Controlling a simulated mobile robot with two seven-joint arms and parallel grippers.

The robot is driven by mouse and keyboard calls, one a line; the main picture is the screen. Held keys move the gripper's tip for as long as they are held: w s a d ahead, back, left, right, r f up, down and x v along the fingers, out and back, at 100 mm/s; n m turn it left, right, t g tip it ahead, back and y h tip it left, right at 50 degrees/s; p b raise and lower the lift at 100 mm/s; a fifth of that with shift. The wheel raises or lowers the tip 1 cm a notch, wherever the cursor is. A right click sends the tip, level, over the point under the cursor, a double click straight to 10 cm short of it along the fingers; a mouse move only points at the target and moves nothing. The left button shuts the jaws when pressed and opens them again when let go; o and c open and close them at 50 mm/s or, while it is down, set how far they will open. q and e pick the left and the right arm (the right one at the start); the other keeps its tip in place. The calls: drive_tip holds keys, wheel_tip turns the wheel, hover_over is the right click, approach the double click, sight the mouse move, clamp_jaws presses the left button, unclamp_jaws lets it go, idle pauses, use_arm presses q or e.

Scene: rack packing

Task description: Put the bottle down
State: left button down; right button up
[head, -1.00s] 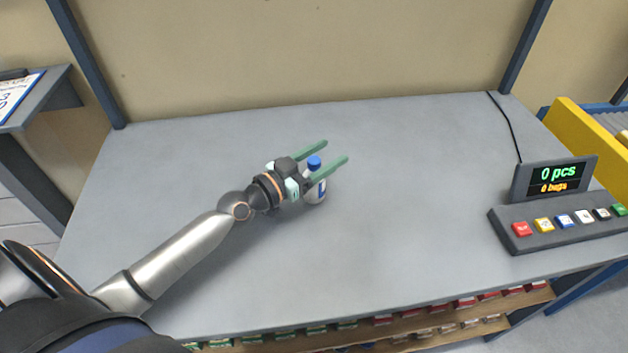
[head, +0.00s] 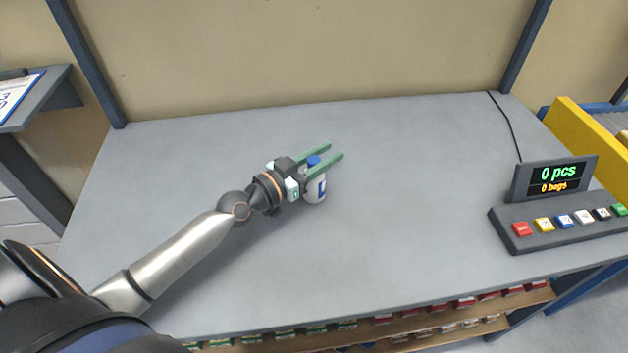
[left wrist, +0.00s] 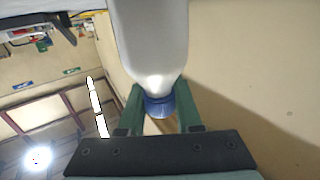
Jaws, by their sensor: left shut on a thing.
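A white bottle (head: 315,190) with a blue cap and a blue label patch is upright at the middle of the grey table (head: 420,150). I cannot tell for sure whether the bottle's base touches the table. My right gripper is not in view.
A button panel (head: 560,228) with a small display (head: 553,178) stands at the table's right. A shelf of several small boxes (head: 440,325) runs below the front edge. The table around the bottle is clear.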

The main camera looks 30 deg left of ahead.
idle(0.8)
use_arm(q)
drive_tip(key=s+d+r+n+t+y+p, duration=0.1)
drive_tip(key=s+d+r+n+y+p, duration=0.2)
drive_tip(key=s+r+y+p, duration=0.3)
drive_tip(key=shift+s+d+r+n+p, duration=0.25)
drive_tip(key=shift+s+r+n+p, duration=0.55)
drive_tip(key=shift+s+r, duration=1.95)
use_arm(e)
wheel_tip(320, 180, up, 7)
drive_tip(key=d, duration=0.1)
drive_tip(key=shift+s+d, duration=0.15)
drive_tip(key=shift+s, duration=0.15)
use_arm(q)
drive_tip(key=shift+w+r, duration=0.4)
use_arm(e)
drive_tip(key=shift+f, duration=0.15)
use_arm(q)
drive_tip(key=shift+w, duration=0.1)
